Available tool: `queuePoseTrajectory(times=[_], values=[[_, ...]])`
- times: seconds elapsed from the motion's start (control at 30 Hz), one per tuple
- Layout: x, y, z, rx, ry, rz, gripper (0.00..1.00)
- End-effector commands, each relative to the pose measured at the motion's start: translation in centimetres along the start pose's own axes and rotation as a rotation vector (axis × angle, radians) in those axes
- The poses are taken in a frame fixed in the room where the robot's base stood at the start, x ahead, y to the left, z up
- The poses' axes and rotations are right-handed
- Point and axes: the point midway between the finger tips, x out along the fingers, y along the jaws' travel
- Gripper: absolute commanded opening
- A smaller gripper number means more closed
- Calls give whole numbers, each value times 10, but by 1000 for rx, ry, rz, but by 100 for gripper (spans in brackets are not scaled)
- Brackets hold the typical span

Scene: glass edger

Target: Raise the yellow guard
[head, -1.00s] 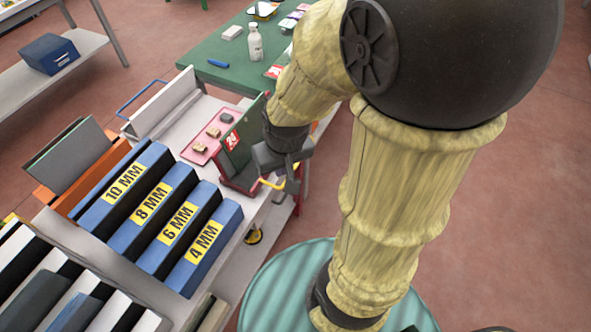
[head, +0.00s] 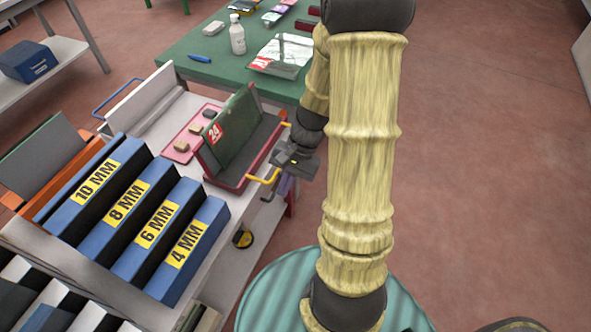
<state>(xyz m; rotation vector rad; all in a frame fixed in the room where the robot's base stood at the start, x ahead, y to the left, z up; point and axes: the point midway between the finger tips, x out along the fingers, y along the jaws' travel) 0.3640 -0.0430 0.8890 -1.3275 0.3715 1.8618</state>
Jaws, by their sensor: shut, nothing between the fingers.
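I cannot make out a yellow guard for certain in the head view. The yellow parts near my gripper are a bent yellow handle (head: 264,177) on the front of a red-framed tray (head: 228,183) and a small yellow piece at its right side. A dark green panel (head: 240,128) with a red "24" label leans up in the tray. My gripper (head: 281,160) is dark grey, shut and empty, just right of the tray's right end. Whether it touches the tray or handle cannot be told. The fingertips are small and partly lost against the tray.
Blue slots (head: 190,250) marked 4 to 10 MM stand on the bench at the left. A pink mat (head: 178,154) with small blocks lies behind the tray. A green table (head: 190,45) with a bottle (head: 237,34) stands beyond. Open floor lies right.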

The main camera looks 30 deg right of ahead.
Motion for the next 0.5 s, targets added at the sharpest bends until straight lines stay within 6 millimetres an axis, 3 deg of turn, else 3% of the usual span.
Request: queuePoseTrajectory(times=[0.03,0.2,0.37,0.5], values=[[23,8,-18,95,-61,-58,0],[60,15,-62,367,-253,-282,0],[83,24,-111,598,-426,-544,0],[95,41,-162,779,-564,-813,0]])
